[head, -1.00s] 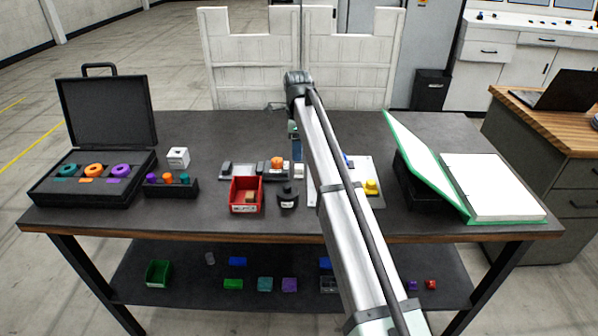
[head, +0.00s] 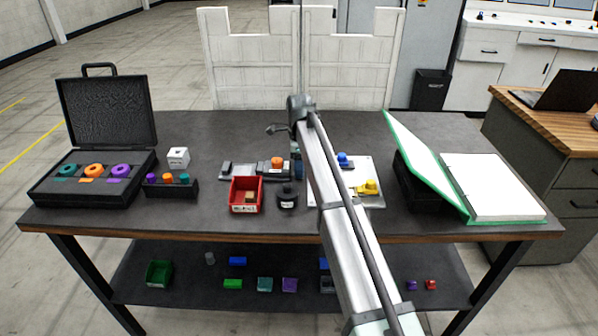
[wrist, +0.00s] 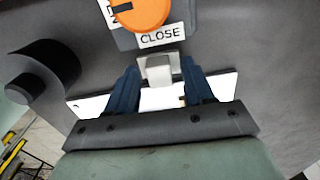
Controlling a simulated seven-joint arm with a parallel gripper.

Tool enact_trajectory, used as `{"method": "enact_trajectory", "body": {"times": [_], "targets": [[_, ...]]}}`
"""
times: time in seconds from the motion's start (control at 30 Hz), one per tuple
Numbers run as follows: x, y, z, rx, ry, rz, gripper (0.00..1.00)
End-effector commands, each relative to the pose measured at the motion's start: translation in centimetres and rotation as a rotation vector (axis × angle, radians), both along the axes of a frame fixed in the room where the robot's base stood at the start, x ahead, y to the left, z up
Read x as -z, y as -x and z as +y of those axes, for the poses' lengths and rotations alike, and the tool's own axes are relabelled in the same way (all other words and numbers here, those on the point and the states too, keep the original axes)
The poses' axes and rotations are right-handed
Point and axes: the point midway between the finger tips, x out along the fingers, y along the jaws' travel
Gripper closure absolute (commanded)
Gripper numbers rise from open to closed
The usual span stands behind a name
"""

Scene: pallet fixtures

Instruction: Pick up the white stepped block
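A pale grey-white block (wrist: 158,70) with a step in its outline stands between my fingertips in the wrist view. It appears to be the white stepped block; the head view hides it behind my arm. My gripper (wrist: 159,74) has two dark blue fingers, one on each side of the block. They look spread, with narrow gaps beside it, and I see no clear grip. In the head view my gripper (head: 297,168) is low over the table, right of the orange knob.
An orange knob (wrist: 140,12) on a grey base with a CLOSE label lies just beyond the block. A black cylindrical thing (wrist: 35,80) stands at left. A white plate (head: 373,200) with blue and yellow parts lies right of my arm. A red bin (head: 245,208) stands in front.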

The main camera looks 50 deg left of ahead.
Motion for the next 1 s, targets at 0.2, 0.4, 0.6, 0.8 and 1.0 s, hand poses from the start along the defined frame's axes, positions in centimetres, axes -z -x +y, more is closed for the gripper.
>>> {"method": "enact_trajectory", "body": {"times": [0.2,0.4,0.6,0.8,1.0], "targets": [[0.0,0.0,0.0,0.0,0.0,0.0,0.69],[0.0,0.0,0.0,0.0,0.0,0.0,0.89],[0.0,0.0,0.0,0.0,0.0,0.0,1.0],[-0.2,0.0,0.0,0.0,0.0,0.0,1.0],[-2.3,0.0,0.1,0.0,-0.001,-0.001,1.0]]}}
